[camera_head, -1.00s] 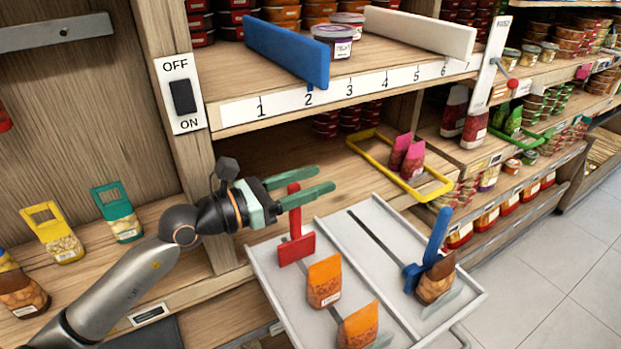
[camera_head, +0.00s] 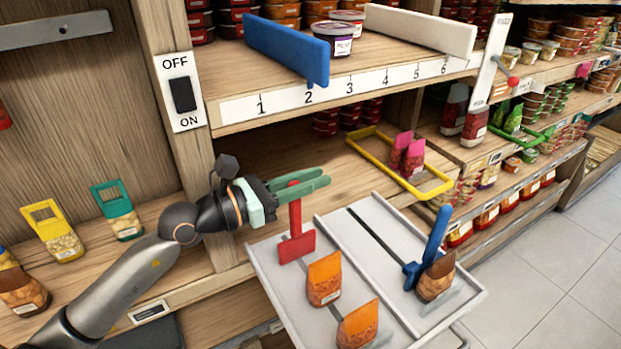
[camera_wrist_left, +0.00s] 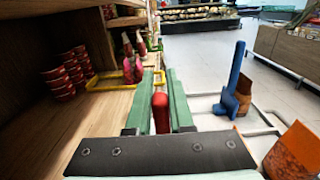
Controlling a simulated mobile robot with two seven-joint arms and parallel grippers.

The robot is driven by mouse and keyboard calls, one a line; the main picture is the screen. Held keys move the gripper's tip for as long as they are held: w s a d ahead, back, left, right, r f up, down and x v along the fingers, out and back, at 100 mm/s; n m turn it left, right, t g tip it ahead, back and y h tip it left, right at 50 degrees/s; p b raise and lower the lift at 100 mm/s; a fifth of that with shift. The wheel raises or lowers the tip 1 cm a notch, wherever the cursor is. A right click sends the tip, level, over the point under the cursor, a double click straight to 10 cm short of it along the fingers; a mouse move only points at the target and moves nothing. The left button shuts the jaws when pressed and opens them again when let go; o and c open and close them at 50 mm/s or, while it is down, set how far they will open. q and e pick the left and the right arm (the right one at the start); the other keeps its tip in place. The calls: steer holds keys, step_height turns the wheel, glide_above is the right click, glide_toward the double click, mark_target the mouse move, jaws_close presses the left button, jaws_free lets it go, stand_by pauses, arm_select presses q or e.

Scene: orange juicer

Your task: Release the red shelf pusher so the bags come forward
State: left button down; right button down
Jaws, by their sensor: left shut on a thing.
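The red shelf pusher (camera_head: 296,246) stands at the back of the left lane of the white tray (camera_head: 275,285), its handle upright. My left gripper (camera_head: 315,181), with green fingers, is shut on the top of the red handle. In the left wrist view the red handle (camera_wrist_left: 160,110) sits between the two green fingers. Two orange bags, one nearer the pusher (camera_head: 324,279) and one nearer the front (camera_head: 358,326), stand in the same lane, apart from the pusher plate. My right gripper is not in view.
A blue pusher (camera_head: 430,250) stands in the right lane behind a brown bag (camera_head: 437,279). A yellow frame (camera_head: 385,175) with pink bags lies on the shelf behind. The numbered shelf (camera_head: 350,90) overhangs above, and a wooden post with an OFF/ON switch (camera_head: 183,95) stands left.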

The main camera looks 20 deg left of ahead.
arm_select(q)
steer(key=shift+d, duration=0.1)
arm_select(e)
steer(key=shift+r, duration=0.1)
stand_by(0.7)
